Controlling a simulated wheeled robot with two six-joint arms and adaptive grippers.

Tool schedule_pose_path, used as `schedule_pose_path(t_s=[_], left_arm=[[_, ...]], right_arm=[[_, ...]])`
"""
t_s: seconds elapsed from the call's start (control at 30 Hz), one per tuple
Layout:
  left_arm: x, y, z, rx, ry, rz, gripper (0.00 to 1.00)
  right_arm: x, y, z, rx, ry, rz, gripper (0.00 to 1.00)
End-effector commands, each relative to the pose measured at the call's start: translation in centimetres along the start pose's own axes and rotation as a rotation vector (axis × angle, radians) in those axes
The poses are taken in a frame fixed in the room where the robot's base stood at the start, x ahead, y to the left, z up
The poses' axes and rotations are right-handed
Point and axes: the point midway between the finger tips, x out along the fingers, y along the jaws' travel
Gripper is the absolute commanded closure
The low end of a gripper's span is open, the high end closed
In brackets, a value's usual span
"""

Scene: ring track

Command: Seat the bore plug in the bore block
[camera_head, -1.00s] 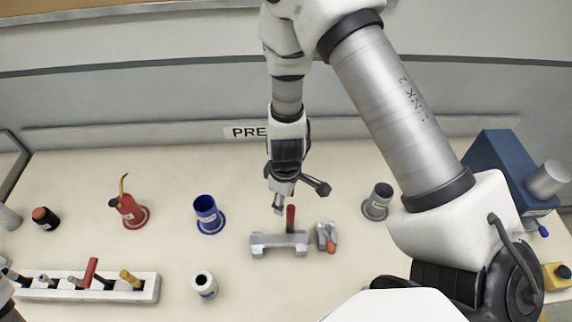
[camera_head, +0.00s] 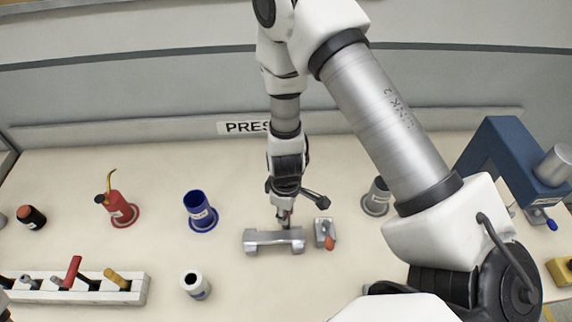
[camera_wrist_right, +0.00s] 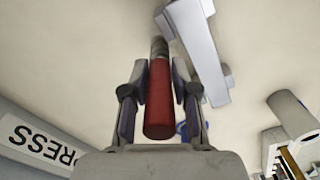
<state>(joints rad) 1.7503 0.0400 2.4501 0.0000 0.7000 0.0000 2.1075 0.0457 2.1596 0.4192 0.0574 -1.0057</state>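A red-handled plug with a dark lower end shows in the right wrist view (camera_wrist_right: 160,100), upright between the two fingers of my right gripper (camera_wrist_right: 160,85). I cannot tell whether the finger pads touch it. In the head view the right gripper (camera_head: 286,218) is down behind a grey block with raised ends (camera_head: 273,241) and hides nearly all of the handle. That block, likely the bore block, lies close beside the plug in the wrist view (camera_wrist_right: 198,50). My left gripper is not visible.
A small grey block with an orange part (camera_head: 324,233) stands just right. A blue cup (camera_head: 200,211), red can (camera_head: 121,210), white cylinder (camera_head: 195,286) and grey cup (camera_head: 376,197) stand around. A tool rack (camera_head: 45,296) is front left; a blue press (camera_head: 505,160) is right.

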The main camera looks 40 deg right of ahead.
Motion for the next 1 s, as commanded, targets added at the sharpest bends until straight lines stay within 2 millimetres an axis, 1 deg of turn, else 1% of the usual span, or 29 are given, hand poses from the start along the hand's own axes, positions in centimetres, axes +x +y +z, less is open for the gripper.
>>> schedule_pose_path(t_s=[0.33,0.43,0.47,0.57,0.7,0.8,0.9,1.0], left_arm=[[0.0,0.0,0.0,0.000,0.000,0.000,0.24],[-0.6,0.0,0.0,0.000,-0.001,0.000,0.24],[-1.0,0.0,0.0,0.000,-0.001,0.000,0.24],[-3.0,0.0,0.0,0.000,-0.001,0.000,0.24],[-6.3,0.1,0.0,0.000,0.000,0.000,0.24],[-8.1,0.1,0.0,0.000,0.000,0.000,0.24],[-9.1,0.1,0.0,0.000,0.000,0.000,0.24],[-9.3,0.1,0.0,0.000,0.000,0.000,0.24]], right_arm=[[0.0,0.0,0.0,0.000,0.000,0.000,1.00],[-0.7,0.0,0.0,0.000,0.000,0.000,1.00],[-1.1,0.0,0.0,0.000,0.000,0.000,1.00],[-3.3,0.0,0.0,0.000,0.001,0.001,1.00],[-6.9,0.0,0.0,0.001,0.001,0.001,1.00],[-8.9,0.0,0.0,0.000,0.001,0.000,1.00],[-10.0,0.0,0.0,0.000,0.000,0.000,1.00],[-10.2,0.0,0.0,0.000,0.000,0.000,1.00]])
